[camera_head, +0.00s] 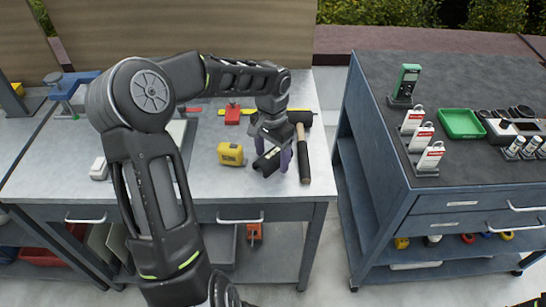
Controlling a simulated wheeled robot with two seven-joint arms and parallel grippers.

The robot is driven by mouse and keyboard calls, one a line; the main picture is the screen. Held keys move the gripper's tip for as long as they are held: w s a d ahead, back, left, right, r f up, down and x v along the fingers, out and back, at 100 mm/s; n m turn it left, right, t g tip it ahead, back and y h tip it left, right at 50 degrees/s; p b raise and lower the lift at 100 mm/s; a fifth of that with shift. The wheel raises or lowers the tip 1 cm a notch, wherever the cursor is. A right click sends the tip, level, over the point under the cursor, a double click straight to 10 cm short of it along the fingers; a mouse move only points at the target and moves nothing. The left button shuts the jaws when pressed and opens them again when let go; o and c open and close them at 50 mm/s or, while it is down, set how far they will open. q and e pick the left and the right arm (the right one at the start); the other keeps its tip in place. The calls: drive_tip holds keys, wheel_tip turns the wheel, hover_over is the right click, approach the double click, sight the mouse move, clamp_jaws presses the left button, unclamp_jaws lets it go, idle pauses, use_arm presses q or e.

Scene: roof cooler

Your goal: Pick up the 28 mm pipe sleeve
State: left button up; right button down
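My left gripper (272,155) is low over the grey workbench (205,192), pointing down with its fingers spread. A short black piece (265,162) lies between and below the fingertips; it may be the 28 mm pipe sleeve, but no size marking is readable. The fingers partly hide it, and I cannot tell whether they touch it. It appears to rest on the bench top.
A hammer with a wooden handle (303,155) lies close right of the gripper. A separate cart (440,190) on the right carries a green tray (460,123) and tagged items.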

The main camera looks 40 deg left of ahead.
sight(272, 154)
use_arm(q)
drive_tip(key=c, duration=1.5)
wheel_tip(272, 154, up, 10)
drive_tip(key=shift+b, duration=0.4)
